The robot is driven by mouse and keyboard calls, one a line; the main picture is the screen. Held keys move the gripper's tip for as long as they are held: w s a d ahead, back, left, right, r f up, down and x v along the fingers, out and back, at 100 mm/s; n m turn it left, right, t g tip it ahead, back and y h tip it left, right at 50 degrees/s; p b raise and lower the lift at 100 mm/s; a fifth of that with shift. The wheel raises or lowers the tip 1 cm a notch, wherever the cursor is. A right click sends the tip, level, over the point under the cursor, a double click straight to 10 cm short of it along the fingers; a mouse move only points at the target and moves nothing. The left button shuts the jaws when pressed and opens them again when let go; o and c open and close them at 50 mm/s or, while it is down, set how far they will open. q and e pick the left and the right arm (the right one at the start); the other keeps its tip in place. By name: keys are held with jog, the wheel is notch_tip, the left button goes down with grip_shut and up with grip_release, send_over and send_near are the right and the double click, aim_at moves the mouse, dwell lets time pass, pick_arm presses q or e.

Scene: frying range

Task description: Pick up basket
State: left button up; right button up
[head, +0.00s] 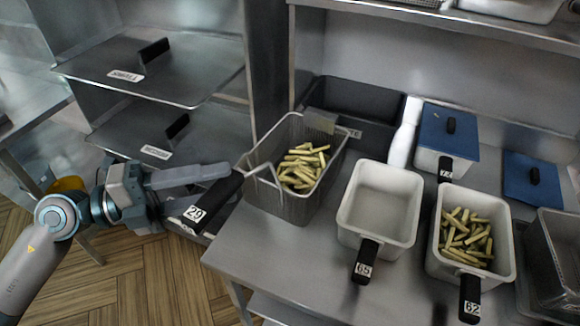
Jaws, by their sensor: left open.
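A metal wire basket (286,206) with fries in it stands on the left part of the steel counter. Its black handle (219,194), tagged 29, sticks out to the left past the counter edge. My left gripper (190,196) comes in from the left and is open, close to the handle's outer end. A finger shows above and behind the handle; the lower finger is partly hidden, and I cannot tell whether the handle lies between them. My right gripper is not in view.
A pale empty container (349,216) with handle 65 stands right of the basket, and another with fries (436,265), handle 62, farther right. A dark bin (370,98) is behind. Steel shelves (190,75) stand at the left; wooden floor (130,290) is open below.

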aim_at(238, 182)
pick_arm(q)
jog(key=p+x, duration=0.1)
jog(key=x, duration=0.2)
jog(key=shift+d+r+p, duration=0.1)
jog(key=shift+d+p, duration=0.05)
jog(key=shift+p, duration=0.25)
jog(key=shift+w+d, duration=0.1)
jog(key=shift+d, duration=0.15)
jog(key=shift+a, duration=0.1)
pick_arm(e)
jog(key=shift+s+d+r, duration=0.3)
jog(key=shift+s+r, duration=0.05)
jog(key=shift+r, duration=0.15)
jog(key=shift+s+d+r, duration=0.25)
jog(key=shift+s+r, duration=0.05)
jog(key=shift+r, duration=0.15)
pick_arm(q)
grip_shut()
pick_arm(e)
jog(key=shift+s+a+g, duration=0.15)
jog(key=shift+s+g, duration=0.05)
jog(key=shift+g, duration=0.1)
